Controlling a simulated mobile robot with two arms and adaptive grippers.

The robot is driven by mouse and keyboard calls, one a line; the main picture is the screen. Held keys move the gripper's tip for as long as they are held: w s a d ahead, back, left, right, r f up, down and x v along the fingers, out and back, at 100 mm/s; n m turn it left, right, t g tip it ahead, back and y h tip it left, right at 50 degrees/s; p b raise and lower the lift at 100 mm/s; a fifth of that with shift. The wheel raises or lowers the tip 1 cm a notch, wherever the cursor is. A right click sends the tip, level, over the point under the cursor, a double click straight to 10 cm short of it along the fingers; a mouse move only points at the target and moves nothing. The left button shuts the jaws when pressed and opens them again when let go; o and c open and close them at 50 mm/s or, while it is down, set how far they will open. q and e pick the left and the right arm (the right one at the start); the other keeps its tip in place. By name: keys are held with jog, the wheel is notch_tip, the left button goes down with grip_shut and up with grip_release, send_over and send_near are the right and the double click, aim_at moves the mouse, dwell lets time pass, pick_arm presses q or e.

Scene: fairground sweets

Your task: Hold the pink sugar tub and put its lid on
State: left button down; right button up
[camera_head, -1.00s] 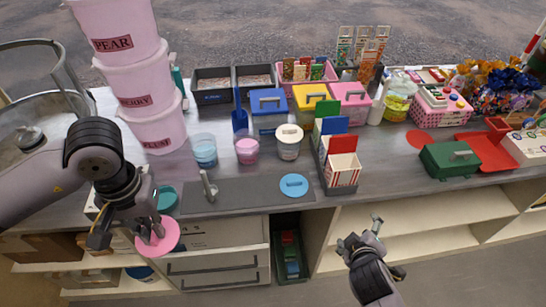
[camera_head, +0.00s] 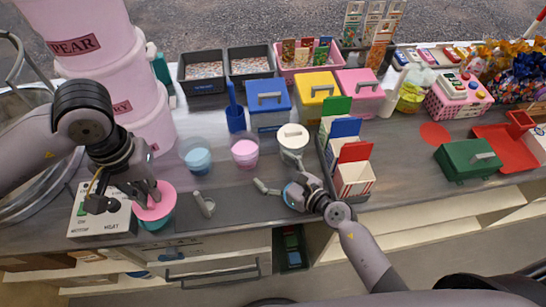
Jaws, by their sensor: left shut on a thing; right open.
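The pink sugar tub (camera_head: 245,151) stands upright and open on the counter, with pink sugar showing inside. My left gripper (camera_head: 146,192) is shut on the pink lid (camera_head: 157,208), at the counter's front left, to the left of and nearer than the tub. The lid overlaps a teal lid (camera_head: 155,225) in the picture; I cannot tell if they touch. My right gripper (camera_head: 276,172) is open and empty, its two fingers spread just right of and nearer than the tub, apart from it.
A grey scoop-like tool (camera_head: 204,204) lies on the dark mat (camera_head: 232,206). Card boxes (camera_head: 354,178) stand close right.

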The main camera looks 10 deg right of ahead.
aim_at(254, 159)
pick_arm(q)
jog(key=shift+s, duration=0.35)
pick_arm(e)
jog(key=shift+a, duration=0.25)
pick_arm(q)
jog(key=shift+s+b, duration=0.35)
jog(key=shift+s, duration=0.3)
pick_arm(e)
jog(key=shift+w+a, duration=0.3)
jog(key=shift+a, duration=0.3)
pick_arm(q)
jog(key=shift+w+f+b, duration=0.25)
jog(key=shift+f+b, duration=0.6)
jog(key=shift+f, duration=0.15)
pick_arm(e)
jog(key=x, duration=0.8)
jog(key=shift+w, duration=0.2)
pick_arm(q)
jog(key=shift+w+f, duration=0.1)
jog(key=shift+w, duration=0.05)
pick_arm(e)
jog(key=shift+w+a+f, duration=0.15)
jog(key=shift+w+a, duration=0.15)
jog(key=shift+w, duration=0.25)
jog(key=shift+s, duration=0.1)
jog(key=shift+c, duration=0.2)
